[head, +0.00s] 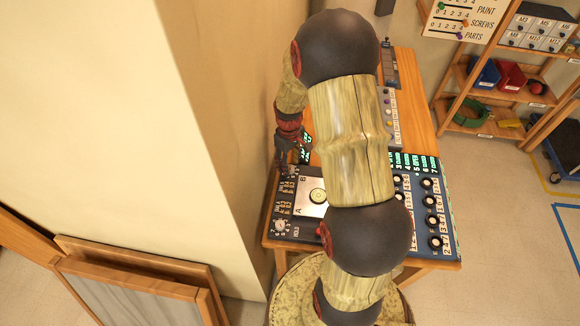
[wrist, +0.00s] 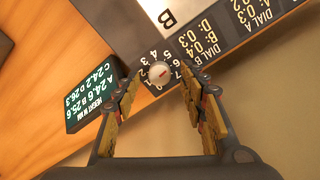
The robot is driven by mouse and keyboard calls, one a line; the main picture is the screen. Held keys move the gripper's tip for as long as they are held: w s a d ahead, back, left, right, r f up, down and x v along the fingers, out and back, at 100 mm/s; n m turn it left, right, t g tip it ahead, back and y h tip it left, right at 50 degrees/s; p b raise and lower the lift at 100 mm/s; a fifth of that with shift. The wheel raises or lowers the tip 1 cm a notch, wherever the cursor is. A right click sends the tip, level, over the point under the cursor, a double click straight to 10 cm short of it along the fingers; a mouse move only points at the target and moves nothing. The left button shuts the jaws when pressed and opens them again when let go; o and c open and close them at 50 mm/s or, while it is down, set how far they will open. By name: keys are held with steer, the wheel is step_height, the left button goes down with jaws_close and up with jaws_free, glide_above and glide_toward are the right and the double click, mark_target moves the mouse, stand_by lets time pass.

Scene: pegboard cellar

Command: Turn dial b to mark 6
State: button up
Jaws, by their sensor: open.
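Dial b (wrist: 159,73) is a small round white knob with a red mark, on the dark edge of the panel. White numerals ring it; they are small and I cannot tell surely which one the red mark faces. In the wrist view my gripper (wrist: 161,80) is open, with one finger on each side of the knob and gaps between. In the head view my gripper (head: 287,158) is at the far left corner of the panel, and it largely hides dial b.
A green-lit height display (wrist: 92,98) is beside the dial. A white plate (head: 312,191) marked A and B lies on the panel. Another dial (head: 280,226) sits at the near left corner. Rows of black knobs (head: 431,201) are at right. A wall rises close at left.

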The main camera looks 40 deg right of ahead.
steer(key=shift+f, duration=0.9)
steer(key=shift+c, duration=1.3)
steer(key=c, duration=0.8)
jaws_close()
